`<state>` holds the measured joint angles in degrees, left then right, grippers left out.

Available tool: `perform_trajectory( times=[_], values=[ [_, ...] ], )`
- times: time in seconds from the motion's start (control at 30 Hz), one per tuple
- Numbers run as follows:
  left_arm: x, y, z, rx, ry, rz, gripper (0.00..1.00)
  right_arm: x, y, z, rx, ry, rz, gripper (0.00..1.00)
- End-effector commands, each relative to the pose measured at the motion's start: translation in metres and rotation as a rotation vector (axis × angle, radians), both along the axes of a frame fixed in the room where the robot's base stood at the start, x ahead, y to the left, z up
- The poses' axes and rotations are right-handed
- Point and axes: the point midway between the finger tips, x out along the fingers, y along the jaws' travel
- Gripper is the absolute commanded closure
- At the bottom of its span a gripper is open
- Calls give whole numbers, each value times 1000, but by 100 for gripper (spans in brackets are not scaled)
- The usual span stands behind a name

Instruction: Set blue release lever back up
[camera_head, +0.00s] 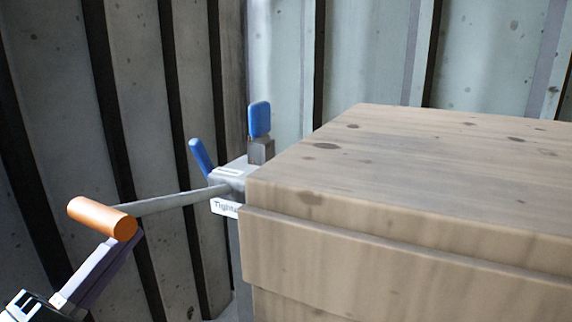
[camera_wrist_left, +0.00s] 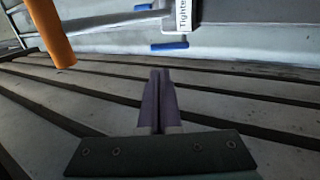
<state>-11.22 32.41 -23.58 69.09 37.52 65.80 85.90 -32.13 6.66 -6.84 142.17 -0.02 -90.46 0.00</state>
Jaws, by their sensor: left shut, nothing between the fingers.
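A grey device (camera_head: 228,178) at the left end of the wooden box carries two blue levers. One blue lever (camera_head: 259,120) stands upright; the other blue lever (camera_head: 201,158) leans up to the left. A blue bar end (camera_wrist_left: 170,46) shows low on the device in the left wrist view; I cannot tell which lever it is. A long grey crank arm ends in an orange handle (camera_head: 102,218), also in the left wrist view (camera_wrist_left: 50,35). My left gripper (camera_head: 134,240) is shut and empty, its fingertips just below the handle in the head view. The right gripper is out of view.
The large wooden box (camera_head: 420,160) fills the right side and hides part of the device. A label reading "Tighte..." (camera_head: 225,208) is on the device's front. Ribbed grey walls (camera_head: 60,100) stand behind and at left. Open space lies left of the device.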

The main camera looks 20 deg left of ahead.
Motion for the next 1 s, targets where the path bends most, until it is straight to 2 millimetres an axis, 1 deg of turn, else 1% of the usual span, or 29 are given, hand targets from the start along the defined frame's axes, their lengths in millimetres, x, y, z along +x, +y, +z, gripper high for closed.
perform_trajectory(
  times=[0.17, 0.4, 0.53, 0.6, 0.73, 1.0],
  values=[
    [31, -3, 15, -1, -8, -1, 100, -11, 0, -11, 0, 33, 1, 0],
    [78, -7, 35, 1, -8, 0, 100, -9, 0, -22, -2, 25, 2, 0],
    [97, -8, 43, 0, -5, -1, 100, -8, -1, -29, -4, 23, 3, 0],
    [105, -9, 47, 1, -4, 0, 100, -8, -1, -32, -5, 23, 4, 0],
    [113, -9, 52, 1, -3, 0, 100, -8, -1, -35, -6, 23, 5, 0],
    [116, -10, 54, 1, -1, 0, 100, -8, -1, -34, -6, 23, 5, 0]
  ],
)
